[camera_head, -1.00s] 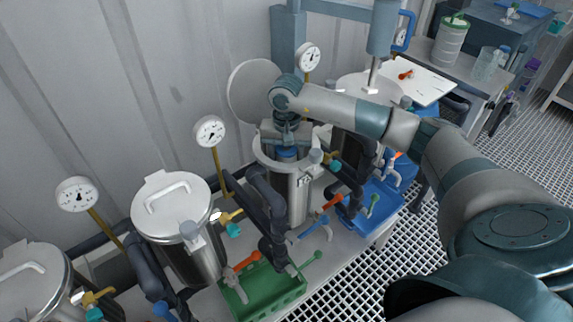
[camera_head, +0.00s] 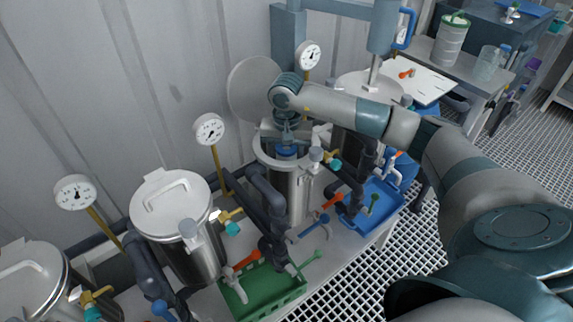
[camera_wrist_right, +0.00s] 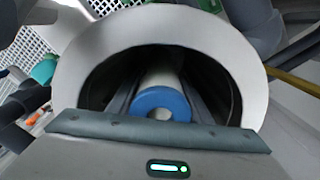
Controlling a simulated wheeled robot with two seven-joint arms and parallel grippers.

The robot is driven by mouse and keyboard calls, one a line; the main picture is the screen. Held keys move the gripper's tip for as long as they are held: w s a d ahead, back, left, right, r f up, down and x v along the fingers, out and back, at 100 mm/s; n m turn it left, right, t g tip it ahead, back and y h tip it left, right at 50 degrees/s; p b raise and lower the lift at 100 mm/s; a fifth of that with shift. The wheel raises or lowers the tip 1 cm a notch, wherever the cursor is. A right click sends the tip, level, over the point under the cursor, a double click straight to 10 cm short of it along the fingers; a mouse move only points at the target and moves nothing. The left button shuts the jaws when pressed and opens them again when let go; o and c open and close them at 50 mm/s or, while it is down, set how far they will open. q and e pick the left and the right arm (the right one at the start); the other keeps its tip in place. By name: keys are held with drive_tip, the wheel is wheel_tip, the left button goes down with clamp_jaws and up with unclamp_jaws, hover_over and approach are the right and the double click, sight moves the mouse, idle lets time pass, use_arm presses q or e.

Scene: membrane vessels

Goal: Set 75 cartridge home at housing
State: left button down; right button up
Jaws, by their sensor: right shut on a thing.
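The open steel housing (camera_head: 290,190) stands upright in the middle of the row in the head view, its round lid (camera_head: 253,88) swung up behind it. My right gripper (camera_head: 287,143) points down at the housing mouth, shut on the cartridge. The cartridge's blue end (camera_head: 287,151) shows between the fingers at the mouth. In the right wrist view the pale cartridge with its blue ring end (camera_wrist_right: 162,104) lies inside the housing's round rim (camera_wrist_right: 205,32), between dark fingers. Its lower part and its seat are hidden. My left gripper is out of view.
Lidded vessels (camera_head: 172,205) stand left of the housing, with dark pipes and gauges (camera_head: 209,129) close by. Another vessel (camera_head: 365,88) is behind my arm. A green tray (camera_head: 268,290) and a blue tray (camera_head: 378,207) lie in front. A bench (camera_head: 465,75) is at back right.

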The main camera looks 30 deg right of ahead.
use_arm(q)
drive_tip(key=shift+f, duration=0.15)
use_arm(e)
drive_tip(key=o, duration=1.6)
drive_tip(key=shift+f, duration=0.1)
wheel_tip(320, 180, up, 9)
drive_tip(key=shift+w+f+b, duration=0.1)
drive_tip(key=shift+b, duration=1.05)
wheel_tip(320, 180, up, 7)
drive_tip(key=shift+r+b, duration=0.15)
drive_tip(key=shift+b, duration=0.35)
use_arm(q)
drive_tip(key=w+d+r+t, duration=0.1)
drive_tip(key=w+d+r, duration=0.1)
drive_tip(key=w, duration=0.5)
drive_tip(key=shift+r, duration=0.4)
use_arm(e)
drive_tip(key=shift+r, duration=0.65)
